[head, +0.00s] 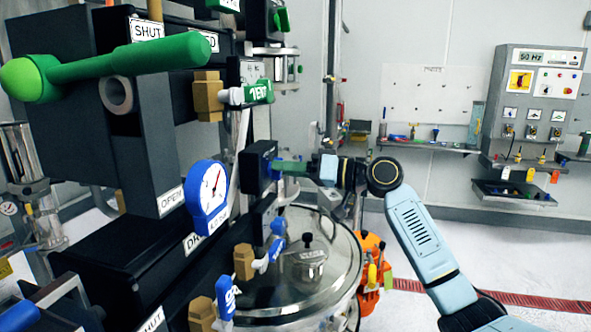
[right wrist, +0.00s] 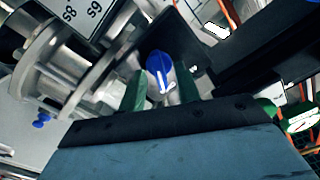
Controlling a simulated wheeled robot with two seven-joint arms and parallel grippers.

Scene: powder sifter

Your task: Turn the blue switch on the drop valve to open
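My right gripper (head: 283,167) has green fingers and reaches from the right to a black box (head: 256,160) on the machine. In the right wrist view its fingers (right wrist: 161,90) stand apart. A blue switch (right wrist: 158,65) with a pale mark shows between and beyond them, with no clear contact. A label starting "DR" (head: 193,243) is partly covered by a blue-rimmed gauge (head: 208,197). My left gripper is not in view.
Below my right gripper are a blue valve handle (head: 277,240) and a round glass-lidded vessel (head: 325,262). A green lever (head: 120,66) and a green-handled valve (head: 258,92) are at upper left. A control panel (head: 540,90) is on the far wall. Floor at right is clear.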

